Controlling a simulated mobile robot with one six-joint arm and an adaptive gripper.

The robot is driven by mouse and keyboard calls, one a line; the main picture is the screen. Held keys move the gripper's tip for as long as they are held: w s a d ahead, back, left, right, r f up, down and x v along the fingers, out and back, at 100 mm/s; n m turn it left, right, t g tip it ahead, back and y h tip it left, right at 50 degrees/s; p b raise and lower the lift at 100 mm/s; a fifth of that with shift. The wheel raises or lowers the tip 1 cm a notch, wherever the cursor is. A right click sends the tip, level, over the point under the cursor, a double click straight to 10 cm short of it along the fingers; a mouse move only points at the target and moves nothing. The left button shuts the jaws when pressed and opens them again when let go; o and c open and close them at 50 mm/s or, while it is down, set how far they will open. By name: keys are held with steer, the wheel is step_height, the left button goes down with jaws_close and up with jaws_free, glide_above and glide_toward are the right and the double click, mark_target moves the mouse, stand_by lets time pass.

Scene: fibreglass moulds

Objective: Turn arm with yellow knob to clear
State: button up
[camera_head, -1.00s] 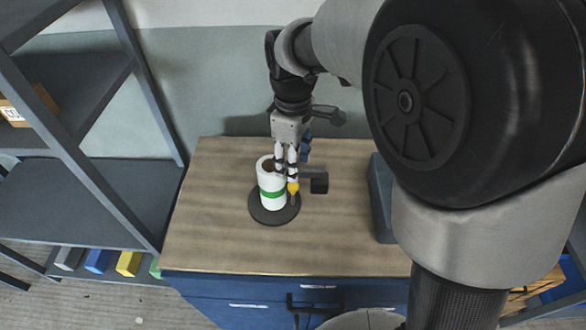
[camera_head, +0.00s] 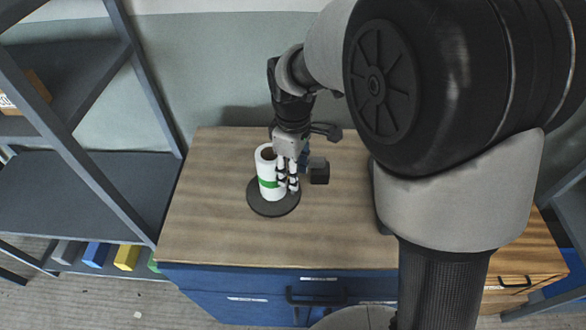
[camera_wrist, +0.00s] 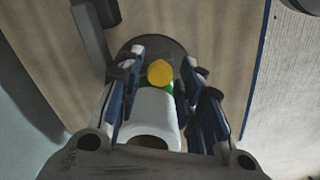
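A white roll with a green band (camera_head: 267,172) stands upright on a dark round base (camera_head: 258,203) on the wooden top. The roll (camera_wrist: 154,122) lies below the yellow knob in the wrist view. The round yellow knob (camera_wrist: 160,73) shows between my fingers there, with the green band just behind it. In the head view the knob is hidden by my fingers. My gripper (camera_head: 288,184) is at the roll's right side, pointing down. My gripper (camera_wrist: 160,80) is open, its fingers apart either side of the knob; contact is not clear. The knob's arm is mostly hidden.
A dark block (camera_head: 319,170) stands close right of my fingers. The wooden top (camera_head: 220,235) is clear at the front and left. A grey shelf rack (camera_head: 98,190) stands at the left, with coloured bins (camera_head: 126,257) low down. Blue drawers (camera_head: 245,300) are below the top.

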jaws_close()
stand_by(0.3)
stand_by(0.3)
steer(key=s+d+n+p, duration=0.3)
steer(key=d+n+p, duration=0.1)
steer(key=d+n, duration=0.5)
steer(key=shift+d+n, duration=0.15)
steer(key=shift+n, duration=0.85)
steer(key=shift+o, duration=1.6)
jaws_free()
